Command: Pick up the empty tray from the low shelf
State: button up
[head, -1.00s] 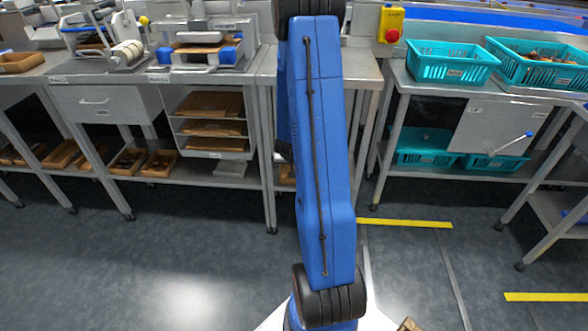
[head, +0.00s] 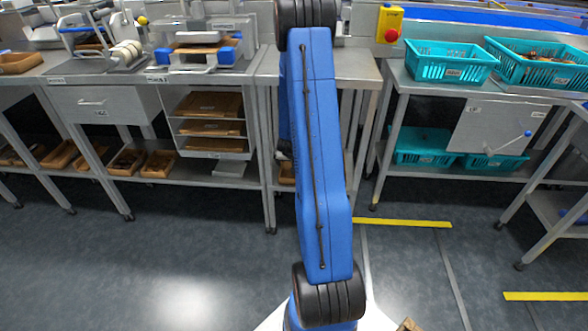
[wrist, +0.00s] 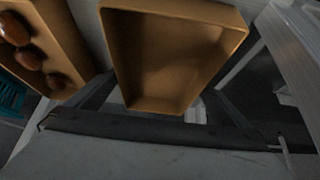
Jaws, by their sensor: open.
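The empty brown tray (wrist: 172,60) fills the upper middle of the wrist view, with a bare inside. My gripper (wrist: 163,90) is open, with one dark finger showing on each side of the tray's near end. I cannot tell whether the fingers touch the tray. In the head view my blue arm hides the gripper. A sliver of a brown tray (head: 287,172) shows beside my arm on the low shelf; I cannot tell whether it is the same tray.
A brown tray with several dates (wrist: 62,72) lies close left of the empty tray. A teal basket (wrist: 10,95) shows at the wrist view's left edge. More brown trays (head: 158,163) lie on the low shelf at left. Table legs (head: 269,165) stand near my arm.

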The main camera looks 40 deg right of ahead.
jog(key=c, duration=0.7)
jog(key=shift+r, duration=0.1)
jog(key=shift+r, duration=4.85)
